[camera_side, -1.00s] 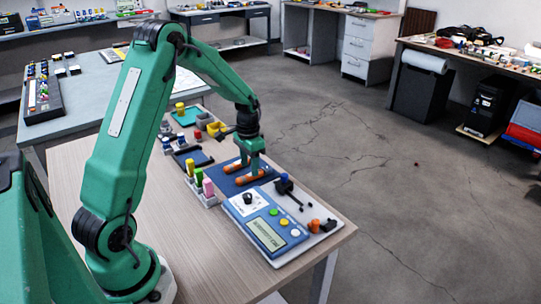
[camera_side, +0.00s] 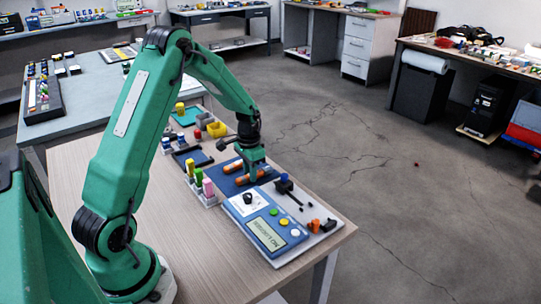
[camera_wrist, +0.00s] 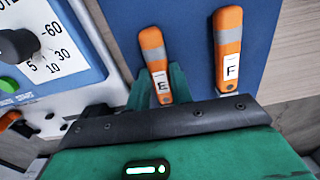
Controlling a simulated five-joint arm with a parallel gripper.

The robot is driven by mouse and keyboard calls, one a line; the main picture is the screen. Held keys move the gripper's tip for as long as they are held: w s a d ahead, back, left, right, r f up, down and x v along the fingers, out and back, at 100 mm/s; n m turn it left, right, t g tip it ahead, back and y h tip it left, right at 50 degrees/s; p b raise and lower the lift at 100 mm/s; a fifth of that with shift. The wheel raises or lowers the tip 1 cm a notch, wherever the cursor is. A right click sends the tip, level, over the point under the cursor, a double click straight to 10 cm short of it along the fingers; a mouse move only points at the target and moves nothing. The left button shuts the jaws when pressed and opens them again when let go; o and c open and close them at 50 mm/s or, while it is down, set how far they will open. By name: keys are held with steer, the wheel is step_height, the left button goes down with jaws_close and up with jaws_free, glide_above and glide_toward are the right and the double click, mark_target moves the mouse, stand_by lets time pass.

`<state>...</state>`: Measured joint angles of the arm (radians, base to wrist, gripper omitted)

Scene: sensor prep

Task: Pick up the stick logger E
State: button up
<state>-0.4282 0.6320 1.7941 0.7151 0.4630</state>
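Stick logger E (camera_wrist: 154,58) is orange with a grey band and a white label marked E. It lies on a blue mat (camera_wrist: 187,18). In the wrist view, my gripper (camera_wrist: 160,78) has one finger on each side of its near part, both very close to it. I cannot tell whether the fingers press on it. In the side view, my gripper (camera_side: 252,179) is low over the mat, and E (camera_side: 239,181) shows partly beside the fingers. Stick logger F (camera_wrist: 228,50) lies to the right of E in the wrist view, clear of the fingers.
A blue and white meter (camera_side: 265,225) with a dial and coloured buttons stands close beside the mat. A holder with yellow, green and pink items (camera_side: 201,185) stands on the other side. The near wooden tabletop is clear.

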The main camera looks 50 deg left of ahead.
jaws_close()
steer(key=shift+r, duration=0.85)
step_height(320, 180, up, 2)
steer(key=shift+r, duration=0.2)
steer(key=s+d+r, duration=0.1)
steer(key=d+r, duration=0.6)
steer(key=d, duration=0.4)
steer(key=shift+s+d, duration=0.15)
steer(key=shift+d, duration=0.2)
steer(key=shift+f, duration=0.1)
